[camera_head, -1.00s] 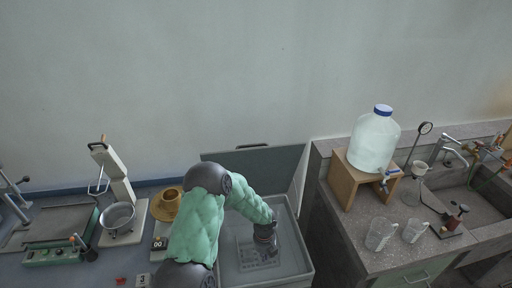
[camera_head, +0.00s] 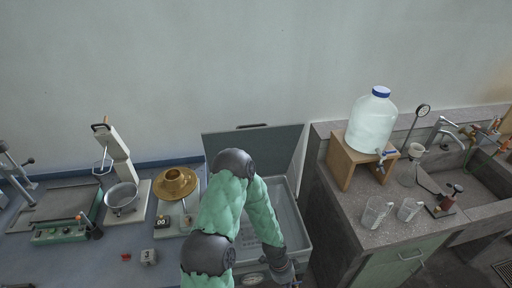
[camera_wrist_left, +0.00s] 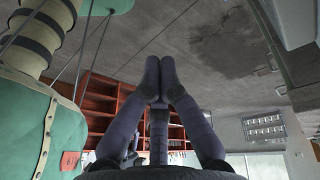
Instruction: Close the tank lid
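The tank (camera_head: 301,230) is a grey open-topped box in the lower middle of the head view. Its grey lid (camera_head: 277,139) stands raised at the back, leaning near the wall, with a dark handle (camera_head: 252,126) on its upper edge. My left arm crosses in front and hides part of the lid and tank interior. My left gripper (camera_head: 286,272) is low at the tank's front edge, below the lid. In the left wrist view its fingers (camera_wrist_left: 158,68) meet at the tips with nothing visible between them. My right gripper is not in view.
Left of the tank are a brass dish instrument (camera_head: 176,182), a metal pan (camera_head: 121,196) and a small counter box (camera_head: 162,221). On the right, a water bottle (camera_head: 373,123) sits on a wooden stand (camera_head: 346,160), with beakers (camera_head: 375,212) on the stone counter.

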